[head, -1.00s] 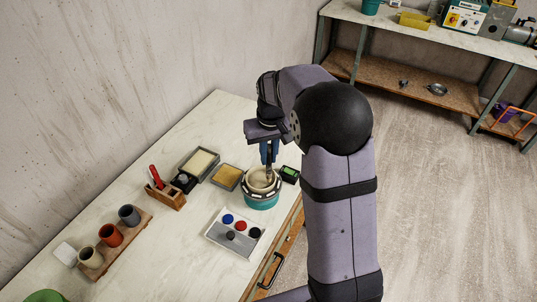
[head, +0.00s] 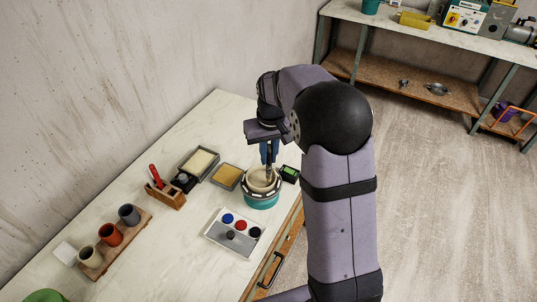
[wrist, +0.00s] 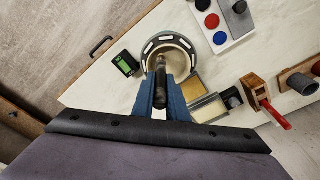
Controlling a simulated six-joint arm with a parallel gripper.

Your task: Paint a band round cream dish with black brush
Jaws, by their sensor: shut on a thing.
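The cream dish (head: 256,178) sits inside a grey ring on top of a teal turntable (head: 262,202), near the table's front edge. In the wrist view the dish (wrist: 181,55) lies just beyond my fingertips. My gripper (head: 269,153) is above the dish, pointing down; its blue fingers also show in the wrist view (wrist: 160,92). It is shut on the black brush (wrist: 160,78), whose tip end overlaps the dish in the picture. I cannot tell whether the bristles touch the dish. No painted band shows on the visible part of the dish.
A white palette (head: 235,233) with blue, red and black paints and a grey knob stands in front. A small green-screened device (head: 289,174) is right beside the turntable. Sponge trays (head: 200,162), a wooden brush holder (head: 166,196) and a cup rack (head: 116,243) stand left.

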